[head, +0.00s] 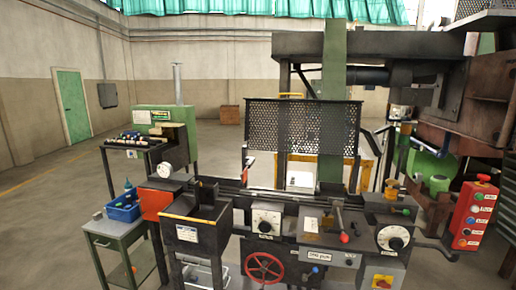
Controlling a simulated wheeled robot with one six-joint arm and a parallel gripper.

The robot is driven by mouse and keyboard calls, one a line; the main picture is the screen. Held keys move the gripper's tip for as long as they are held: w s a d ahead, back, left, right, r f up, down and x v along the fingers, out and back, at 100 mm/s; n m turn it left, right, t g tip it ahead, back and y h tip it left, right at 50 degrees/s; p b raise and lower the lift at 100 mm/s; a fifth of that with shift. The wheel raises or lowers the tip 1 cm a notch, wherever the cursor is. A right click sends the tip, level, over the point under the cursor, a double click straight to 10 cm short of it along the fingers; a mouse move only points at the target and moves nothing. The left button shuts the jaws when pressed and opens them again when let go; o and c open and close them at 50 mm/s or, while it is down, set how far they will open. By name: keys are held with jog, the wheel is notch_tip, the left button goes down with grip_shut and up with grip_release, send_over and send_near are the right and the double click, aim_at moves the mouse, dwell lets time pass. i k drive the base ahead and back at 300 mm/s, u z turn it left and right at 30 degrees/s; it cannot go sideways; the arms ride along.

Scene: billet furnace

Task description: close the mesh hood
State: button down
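The mesh hood (303,126) is a dark perforated panel in the middle of the head view. It stands roughly upright above the rear of a lathe-like machine (310,229), with its lower edge above the bed. The bed and the controls in front of it are uncovered. A green column shows behind the hood and through its holes. I cannot make out the hood's hinge or a handle. My gripper does not show in this view.
A red control box (473,216) with coloured buttons is at the right. A red handwheel (264,267) and levers stick out from the machine's front. A small table (122,237) with a blue bin (123,208) stands at the left. Open floor lies at the far left.

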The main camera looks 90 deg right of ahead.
aim_at(357, 121)
jog(key=i, duration=0.25)
jog(key=z, duration=3.65)
jog(key=i, duration=0.8)
